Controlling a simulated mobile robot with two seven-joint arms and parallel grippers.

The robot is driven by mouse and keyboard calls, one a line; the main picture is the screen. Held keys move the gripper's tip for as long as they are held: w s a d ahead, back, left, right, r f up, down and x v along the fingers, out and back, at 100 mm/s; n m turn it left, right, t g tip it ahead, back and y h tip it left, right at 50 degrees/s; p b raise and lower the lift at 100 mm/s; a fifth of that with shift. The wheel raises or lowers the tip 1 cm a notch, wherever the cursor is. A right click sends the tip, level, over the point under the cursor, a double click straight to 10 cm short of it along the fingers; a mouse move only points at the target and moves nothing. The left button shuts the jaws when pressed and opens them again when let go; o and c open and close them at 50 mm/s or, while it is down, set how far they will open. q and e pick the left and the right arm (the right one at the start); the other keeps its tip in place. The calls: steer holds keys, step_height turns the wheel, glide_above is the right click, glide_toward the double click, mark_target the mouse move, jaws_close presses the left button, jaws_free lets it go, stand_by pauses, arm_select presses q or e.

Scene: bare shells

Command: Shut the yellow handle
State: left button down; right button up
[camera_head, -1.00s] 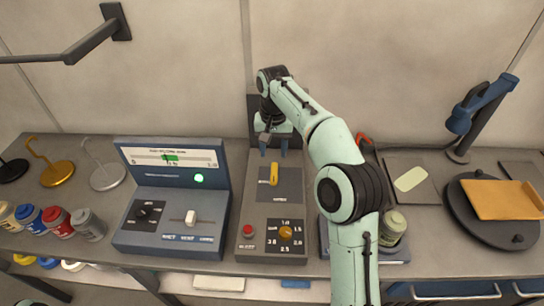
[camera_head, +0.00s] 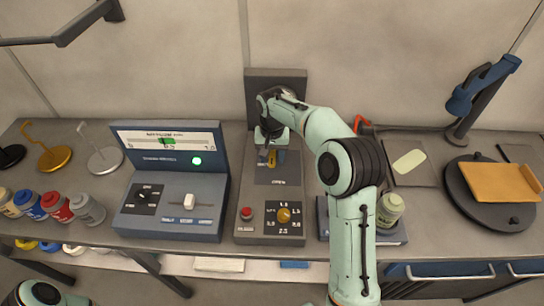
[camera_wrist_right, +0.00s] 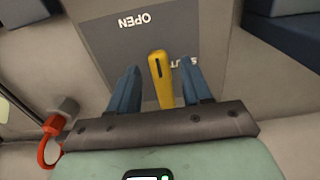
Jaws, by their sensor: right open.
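The yellow handle (camera_head: 272,158) is on the grey panel (camera_head: 277,176) of the control box in the middle of the bench. In the head view my right gripper partly covers it. In the right wrist view the handle (camera_wrist_right: 160,78) stands between the two blue fingers, with a gap on each side. My right gripper (camera_head: 271,158) is open around it; it also shows in the wrist view (camera_wrist_right: 159,85). The panel reads OPEN at its front end; a partly hidden label, seemingly SHUT, is beside the handle in the wrist view. My left gripper is out of view.
The same box has a red button (camera_head: 246,213) and an orange knob (camera_head: 284,215) in front. A blue console (camera_head: 173,190) with a green light stands close on the left. A green-labelled jar (camera_head: 389,211) stands right of my forearm. A dark plate (camera_head: 277,90) stands behind.

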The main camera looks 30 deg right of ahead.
steer(key=shift+f, duration=0.3)
jaws_close()
